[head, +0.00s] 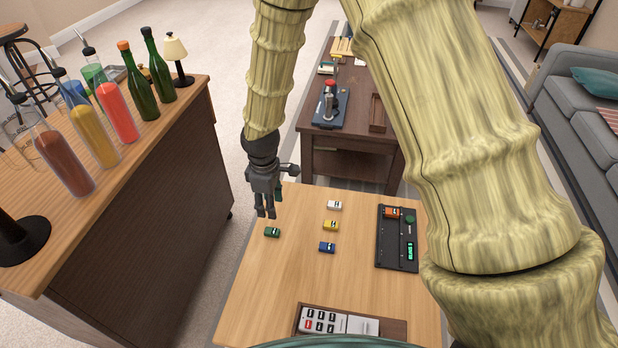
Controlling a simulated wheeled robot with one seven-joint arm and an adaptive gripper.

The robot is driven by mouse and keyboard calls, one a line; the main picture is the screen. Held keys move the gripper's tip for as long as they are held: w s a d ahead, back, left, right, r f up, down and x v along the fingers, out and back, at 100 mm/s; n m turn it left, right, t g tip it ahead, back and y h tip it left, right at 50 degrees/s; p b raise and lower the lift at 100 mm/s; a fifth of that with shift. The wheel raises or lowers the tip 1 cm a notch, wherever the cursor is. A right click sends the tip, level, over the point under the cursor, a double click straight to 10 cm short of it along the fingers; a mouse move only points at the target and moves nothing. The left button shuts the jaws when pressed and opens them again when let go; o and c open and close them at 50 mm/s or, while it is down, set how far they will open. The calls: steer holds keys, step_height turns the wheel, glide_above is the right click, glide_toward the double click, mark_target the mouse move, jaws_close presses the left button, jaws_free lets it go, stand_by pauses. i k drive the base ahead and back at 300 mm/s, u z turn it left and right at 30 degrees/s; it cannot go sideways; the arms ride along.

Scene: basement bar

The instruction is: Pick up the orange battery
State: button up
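The orange battery (392,213) is a small block at the upper left of a black charger-like device (383,252) on the wooden table. It looks seated in or lying on that device; I cannot tell which. My gripper (265,214) points down over the table's left edge, well left of the orange battery. It sits just above and behind the green battery (272,232), apart from it as far as I can see. Its dark fingers look apart, with nothing visible between them.
White (334,205), yellow (331,225) and blue (327,247) batteries lie mid-table (270,285). The device has a green display (409,251). A tray (393,327) holds a grey panel in front. A bar counter (150,165) with bottles stands left, a sofa (585,110) right.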

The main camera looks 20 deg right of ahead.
mark_target(391, 212)
steer(key=z, duration=1.4)
